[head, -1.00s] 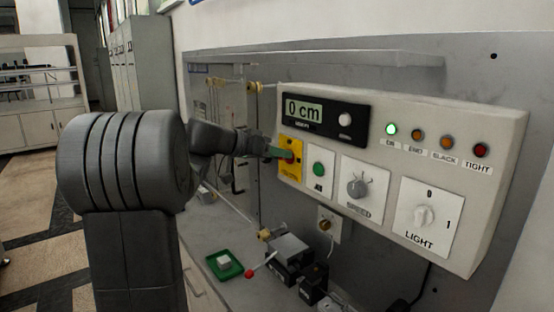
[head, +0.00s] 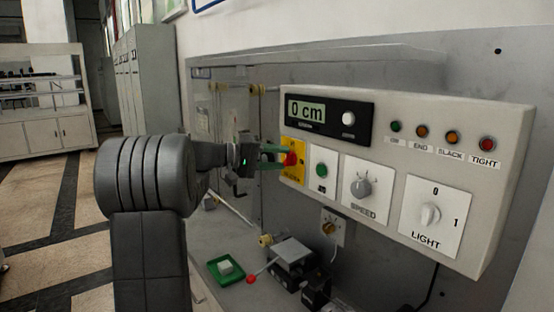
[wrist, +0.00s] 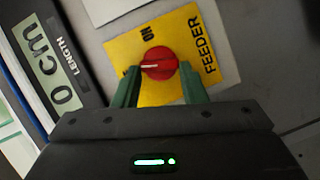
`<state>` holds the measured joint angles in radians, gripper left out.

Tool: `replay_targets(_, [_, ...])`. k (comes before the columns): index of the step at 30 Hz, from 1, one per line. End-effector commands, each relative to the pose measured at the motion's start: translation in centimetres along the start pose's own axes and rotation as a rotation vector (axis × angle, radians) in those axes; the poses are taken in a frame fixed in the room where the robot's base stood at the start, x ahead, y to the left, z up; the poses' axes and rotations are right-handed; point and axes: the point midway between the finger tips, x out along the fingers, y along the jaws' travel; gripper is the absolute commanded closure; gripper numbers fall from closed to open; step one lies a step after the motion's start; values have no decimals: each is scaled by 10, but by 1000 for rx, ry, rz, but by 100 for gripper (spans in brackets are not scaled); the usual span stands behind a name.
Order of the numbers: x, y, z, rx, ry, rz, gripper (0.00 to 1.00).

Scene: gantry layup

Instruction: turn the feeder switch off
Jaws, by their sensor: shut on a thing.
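The feeder switch is a red knob (wrist: 160,63) on a yellow plate (wrist: 187,30) marked FEEDER. In the wrist view its white mark points left, away from the ON label and toward a label mostly hidden by a finger. The knob (head: 290,158) also shows at the left end of the control panel in the head view. My gripper (wrist: 160,80) has its green fingers on either side of the knob and is shut on it. The ON lamp (head: 396,127) on the panel is dark green, unlit.
The control panel (head: 390,105) also carries a display reading 0 cm (head: 306,111), a green button (head: 321,170), a SPEED knob (head: 361,187) and a LIGHT knob (head: 430,213). The TIGHT lamp (head: 487,144) looks red. A green tray (head: 240,272) lies on the bench below.

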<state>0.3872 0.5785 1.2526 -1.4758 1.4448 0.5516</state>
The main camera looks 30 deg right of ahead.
Motion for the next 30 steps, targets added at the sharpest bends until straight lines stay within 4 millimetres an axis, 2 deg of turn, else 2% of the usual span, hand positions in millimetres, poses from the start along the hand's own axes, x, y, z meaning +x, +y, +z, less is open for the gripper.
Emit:
replay_targets(12, [0,-5,0,-249,2,103,85])
replay_targets(30, [0,-6,1,-318,2,132,85])
